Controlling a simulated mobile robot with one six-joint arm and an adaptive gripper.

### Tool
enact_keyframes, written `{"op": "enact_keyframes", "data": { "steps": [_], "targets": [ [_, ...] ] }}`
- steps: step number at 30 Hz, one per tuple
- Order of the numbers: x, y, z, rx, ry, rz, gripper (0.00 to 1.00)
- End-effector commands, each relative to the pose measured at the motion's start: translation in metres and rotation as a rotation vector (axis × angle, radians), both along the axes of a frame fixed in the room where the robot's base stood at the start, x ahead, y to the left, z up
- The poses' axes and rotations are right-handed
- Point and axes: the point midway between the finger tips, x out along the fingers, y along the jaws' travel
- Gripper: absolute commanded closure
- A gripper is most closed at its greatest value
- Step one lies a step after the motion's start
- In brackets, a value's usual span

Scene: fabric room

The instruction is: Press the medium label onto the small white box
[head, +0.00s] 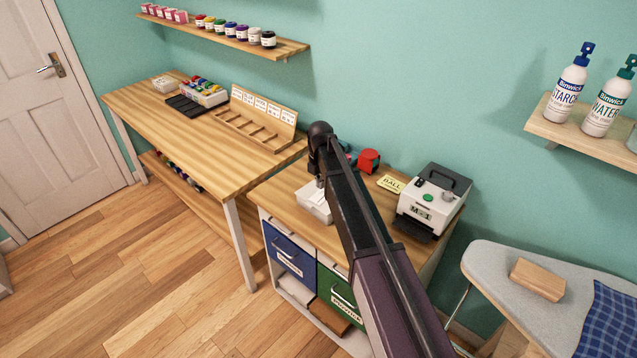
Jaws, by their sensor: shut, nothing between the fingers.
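A small white box (311,203) sits on the wooden top of the drawer cabinet, partly hidden by my arm. My gripper (320,184) points down at the box's upper side, its fingers together and holding nothing. It is small and partly covered by my arm, and I cannot tell whether it touches the box. I cannot make out a medium label on the box or elsewhere. A white and dark machine (431,203) with a green button and an "M-1" display stands at the right of the cabinet top.
A yellow "BALL" card (391,184) and a red item (369,160) lie behind my arm. A long wooden table (190,130) holds a slotted rack (262,113) and another white box (165,84). An ironing board (500,268) stands at right. Floor at left is clear.

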Motion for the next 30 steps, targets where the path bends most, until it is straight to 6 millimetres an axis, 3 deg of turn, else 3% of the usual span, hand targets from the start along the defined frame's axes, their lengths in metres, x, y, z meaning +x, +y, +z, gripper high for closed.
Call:
{"op": "enact_keyframes", "data": {
  "steps": [6,30],
  "targets": [
    [0.0001,-0.0005,-0.0133,0.0,0.0,-0.001,1.0],
    [0.0005,-0.0019,-0.0161,0.0,0.0,-0.003,1.0]
  ]
}}
